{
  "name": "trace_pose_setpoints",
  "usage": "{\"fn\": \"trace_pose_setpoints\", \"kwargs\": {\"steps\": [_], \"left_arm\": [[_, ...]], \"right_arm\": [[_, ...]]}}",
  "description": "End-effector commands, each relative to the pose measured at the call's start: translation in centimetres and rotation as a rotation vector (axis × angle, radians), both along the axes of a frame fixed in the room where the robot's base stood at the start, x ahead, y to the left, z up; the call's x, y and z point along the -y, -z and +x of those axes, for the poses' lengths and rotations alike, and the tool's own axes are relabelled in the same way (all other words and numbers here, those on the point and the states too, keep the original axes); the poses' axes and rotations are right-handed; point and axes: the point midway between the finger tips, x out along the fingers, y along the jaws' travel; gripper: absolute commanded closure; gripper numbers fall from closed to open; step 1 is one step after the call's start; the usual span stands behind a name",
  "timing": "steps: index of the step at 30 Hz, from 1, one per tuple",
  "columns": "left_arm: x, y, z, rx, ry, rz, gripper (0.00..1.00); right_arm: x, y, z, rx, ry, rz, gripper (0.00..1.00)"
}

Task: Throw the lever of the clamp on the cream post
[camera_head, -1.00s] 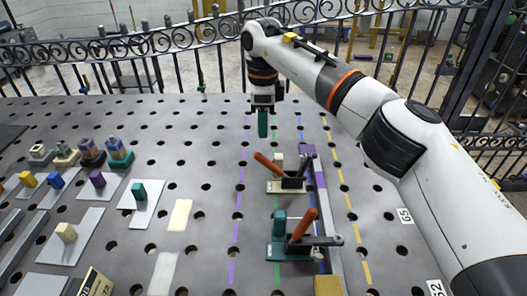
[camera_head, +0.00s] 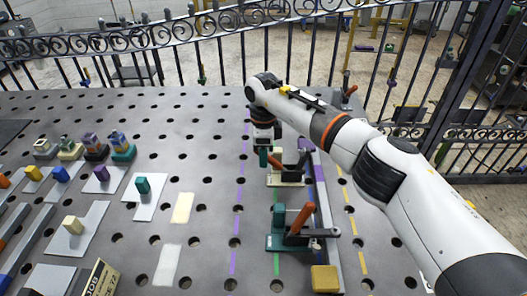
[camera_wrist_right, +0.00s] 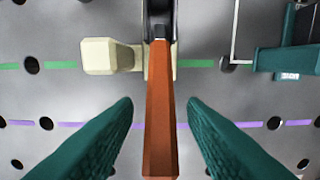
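The clamp (camera_head: 290,178) with the cream post and base sits on the perforated table, right of centre in the head view. Its orange lever (camera_head: 276,163) leans left and is partly covered by my right gripper (camera_head: 266,158). In the right wrist view, the cream post (camera_wrist_right: 103,56) is beside the lever's dark pivot. The orange handle (camera_wrist_right: 160,115) runs between the two teal fingers of my right gripper (camera_wrist_right: 162,112), with a gap on each side. The right gripper is open around the handle and appears not to touch it. My left gripper is not in view.
A teal clamp (camera_head: 288,242) with a raised orange lever stands nearer the front. A yellow block (camera_head: 325,279) sits at the end of a grey rail (camera_head: 325,215) on the right. Several coloured posts on plates are at the left. A fence (camera_head: 215,55) lines the back.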

Motion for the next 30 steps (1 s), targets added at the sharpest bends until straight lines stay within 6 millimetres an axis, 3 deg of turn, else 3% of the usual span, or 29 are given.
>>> {"fn": "trace_pose_setpoints", "kwargs": {"steps": [2,9,20,30], "left_arm": [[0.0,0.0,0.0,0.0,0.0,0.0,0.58],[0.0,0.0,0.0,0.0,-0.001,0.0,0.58],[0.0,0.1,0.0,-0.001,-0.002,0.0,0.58],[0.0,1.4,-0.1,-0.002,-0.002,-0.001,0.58]], "right_arm": [[0.0,0.0,0.0,0.0,0.0,0.0,0.65],[0.0,0.0,0.0,0.0,0.0,0.0,1.0],[0.3,-0.2,0.1,0.001,0.002,0.024,1.0],[2.0,-1.0,0.1,0.003,0.002,0.217,1.0]]}}
